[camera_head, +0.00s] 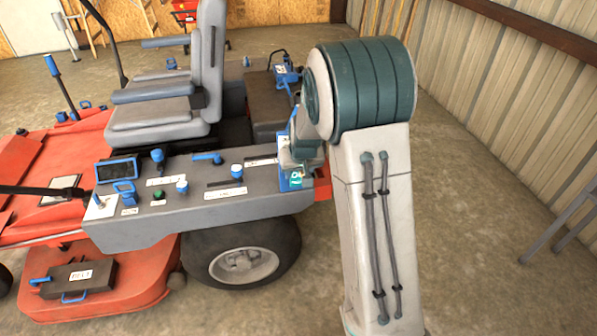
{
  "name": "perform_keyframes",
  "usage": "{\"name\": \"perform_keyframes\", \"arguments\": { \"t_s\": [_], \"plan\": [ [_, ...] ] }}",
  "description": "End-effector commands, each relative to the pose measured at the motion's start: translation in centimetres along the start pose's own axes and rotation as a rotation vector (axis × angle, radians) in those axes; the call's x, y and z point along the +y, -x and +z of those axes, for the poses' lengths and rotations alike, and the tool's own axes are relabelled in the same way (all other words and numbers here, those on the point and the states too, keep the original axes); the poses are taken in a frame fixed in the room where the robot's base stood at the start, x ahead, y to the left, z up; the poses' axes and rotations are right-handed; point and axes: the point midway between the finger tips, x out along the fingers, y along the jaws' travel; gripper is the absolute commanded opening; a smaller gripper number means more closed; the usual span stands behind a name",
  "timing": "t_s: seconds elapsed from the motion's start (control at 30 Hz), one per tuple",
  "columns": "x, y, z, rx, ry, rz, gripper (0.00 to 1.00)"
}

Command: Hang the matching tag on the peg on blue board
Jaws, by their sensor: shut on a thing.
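A small blue board (284,182) stands at the right end of the mower's grey control console, and my arm partly covers it. My gripper (298,160) is at this board, small and mostly hidden by my own arm, and its fingertips do not show clearly. A small green tag with a pale mark (296,181) shows just below my gripper, in front of the board. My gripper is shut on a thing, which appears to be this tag. I cannot make out the peg, or whether the tag touches it.
The red riding mower (120,285) fills the left, with its grey seat (165,115) behind the console (205,200). The console carries blue levers, knobs, a screen and white labels. A dark box (78,280) sits on the deck.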

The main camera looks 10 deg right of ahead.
Motion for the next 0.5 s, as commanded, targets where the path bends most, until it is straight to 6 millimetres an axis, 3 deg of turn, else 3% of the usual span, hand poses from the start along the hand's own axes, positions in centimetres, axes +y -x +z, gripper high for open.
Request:
{"name": "perform_keyframes", "arguments": {
  "t_s": [0.37, 0.4, 0.47, 0.5],
  "plan": [
    [-0.01, 0.03, -0.01, 0.0, 0.0, 0.0, 0.25],
    [-0.01, 0.03, -0.01, 0.0, 0.0, 0.0, 0.55],
    [-0.01, 0.03, -0.01, 0.0, 0.0, 0.0, 0.72],
    [-0.01, 0.03, -0.01, 0.0, 0.0, 0.0, 0.72]
  ]
}}
